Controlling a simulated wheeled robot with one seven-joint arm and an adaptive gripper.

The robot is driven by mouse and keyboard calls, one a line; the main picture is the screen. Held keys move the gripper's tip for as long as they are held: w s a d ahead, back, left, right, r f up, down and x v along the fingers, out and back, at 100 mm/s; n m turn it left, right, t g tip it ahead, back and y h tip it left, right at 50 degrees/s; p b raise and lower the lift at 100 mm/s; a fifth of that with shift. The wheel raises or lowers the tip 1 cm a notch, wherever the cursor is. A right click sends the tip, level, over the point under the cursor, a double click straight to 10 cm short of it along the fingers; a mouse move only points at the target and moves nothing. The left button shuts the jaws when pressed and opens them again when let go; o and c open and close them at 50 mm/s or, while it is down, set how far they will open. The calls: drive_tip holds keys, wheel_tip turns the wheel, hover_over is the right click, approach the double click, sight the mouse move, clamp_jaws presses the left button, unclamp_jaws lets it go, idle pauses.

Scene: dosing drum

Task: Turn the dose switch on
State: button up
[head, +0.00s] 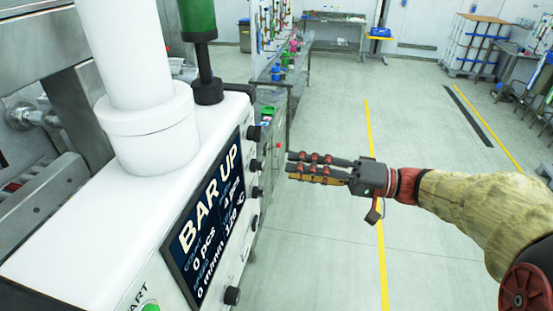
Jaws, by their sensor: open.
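A white machine housing (60,235) fills the left side, with a dark display (205,215) reading "BAR UP". Several black knobs sit along its right edge, among them an upper one (254,133) and a lowest one (232,296). I cannot tell which control, if any of these, is the dose switch. My gripper (289,165) is open and empty, with its fingers pointing left towards the machine's right edge.
A green START button (150,308) is partly cut off at the bottom edge. A white column (130,60) and a green-handled black part (205,60) rise from the housing. Benches (335,32) stand behind.

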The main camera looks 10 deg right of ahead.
sight(257, 166)
drive_tip(key=p+x, duration=0.1)
drive_tip(key=x, duration=0.7)
drive_tip(key=shift+s+n+p, duration=0.2)
drive_tip(key=shift+n+p, duration=0.1)
drive_tip(key=shift+n, duration=0.1)
drive_tip(key=shift+c, duration=0.5)
clamp_jaws()
